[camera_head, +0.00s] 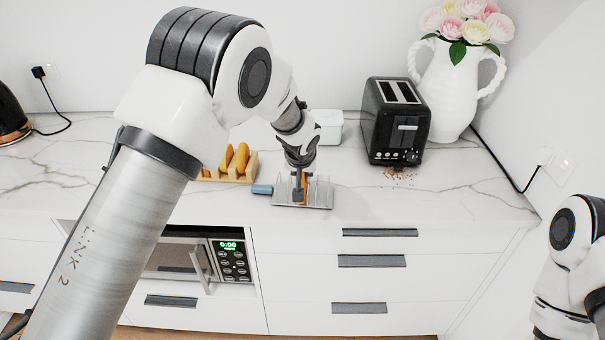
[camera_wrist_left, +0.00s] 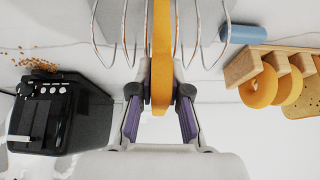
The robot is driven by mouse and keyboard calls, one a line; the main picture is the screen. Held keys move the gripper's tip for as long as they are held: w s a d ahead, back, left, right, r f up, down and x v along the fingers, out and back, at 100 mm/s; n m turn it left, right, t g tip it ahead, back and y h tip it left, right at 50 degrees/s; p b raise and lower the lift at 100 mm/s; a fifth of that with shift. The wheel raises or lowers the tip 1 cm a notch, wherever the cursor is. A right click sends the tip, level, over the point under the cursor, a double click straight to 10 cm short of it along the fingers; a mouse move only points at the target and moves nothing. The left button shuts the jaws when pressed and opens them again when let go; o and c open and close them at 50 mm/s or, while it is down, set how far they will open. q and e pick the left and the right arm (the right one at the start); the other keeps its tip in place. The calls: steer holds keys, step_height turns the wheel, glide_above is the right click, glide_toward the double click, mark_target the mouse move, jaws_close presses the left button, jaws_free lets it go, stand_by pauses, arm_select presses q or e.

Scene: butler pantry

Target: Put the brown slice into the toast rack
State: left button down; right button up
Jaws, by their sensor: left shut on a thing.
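My left gripper (camera_head: 299,192) is over the toast rack, pointing down, and shut on the brown slice. The slice (camera_wrist_left: 161,55) shows edge-on as an orange-brown strip between the gripper's purple-padded fingers (camera_wrist_left: 160,100) in the left wrist view. The toast rack (camera_head: 318,205) is a silver base with upright wire hoops, standing on the counter. The slice lines up with a gap between the hoops, with wires on both sides. I cannot tell whether its lower edge touches the base. My right gripper is out of view; only part of that arm shows at the right edge.
A wooden holder (camera_head: 250,179) with bread pieces (camera_head: 241,158) stands left of the rack, with a blue cylinder (camera_head: 262,190) between. A black toaster (camera_head: 395,122) with crumbs in front and a white vase (camera_head: 447,95) stand behind right.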

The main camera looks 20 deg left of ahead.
arm_select(q)
steer(key=c, duration=1.1)
jaws_free()
steer(key=shift+o, duration=0.2)
